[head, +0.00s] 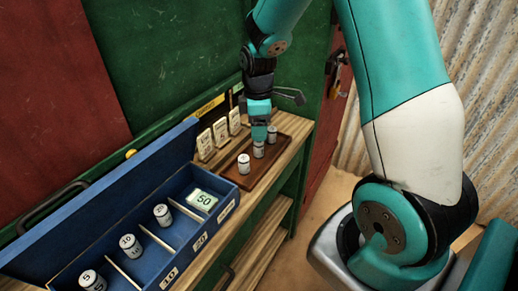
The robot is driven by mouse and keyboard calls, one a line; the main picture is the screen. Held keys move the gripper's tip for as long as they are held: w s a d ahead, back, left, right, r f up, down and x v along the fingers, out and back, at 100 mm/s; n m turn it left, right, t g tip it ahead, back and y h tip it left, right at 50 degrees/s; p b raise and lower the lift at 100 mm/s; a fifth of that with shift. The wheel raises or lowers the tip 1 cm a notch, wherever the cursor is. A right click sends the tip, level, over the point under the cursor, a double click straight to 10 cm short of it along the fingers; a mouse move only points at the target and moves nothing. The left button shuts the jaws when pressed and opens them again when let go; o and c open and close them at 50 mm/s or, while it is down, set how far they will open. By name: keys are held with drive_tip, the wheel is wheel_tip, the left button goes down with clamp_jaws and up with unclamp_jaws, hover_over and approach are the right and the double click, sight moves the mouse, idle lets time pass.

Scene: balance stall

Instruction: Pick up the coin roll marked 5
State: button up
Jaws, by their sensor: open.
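A white coin roll (90,280) with what looks like a 5 on top stands in the nearest compartment of the blue cash box (218,212). Three more white rolls stand on a dark brown tray (232,172): a near one (244,164), a middle one (258,149) and a far one (271,134). Their marks are too small to read. My gripper (259,138) is open and points down at the middle roll, its teal fingers hiding that roll's top. I cannot tell whether the fingers are around the roll or just above it.
The box also holds a roll marked 10 (130,245), another roll (162,214) and a green-white 50 piece (202,199). Its blue lid (110,190) stands open. Several white cards (220,132) stand behind the tray. The wooden counter (293,125) is bare at the tray's right.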

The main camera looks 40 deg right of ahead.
sight(259, 150)
wheel_tip(259, 150, down, 4)
drive_tip(key=f, duration=0.1)
drive_tip(key=f+p, duration=0.1)
drive_tip(key=f, duration=0.3)
drive_tip(key=shift+w+d, duration=0.2)
drive_tip(key=shift+d, duration=0.1)
drive_tip(key=shift+c, duration=0.4)
clamp_jaws()
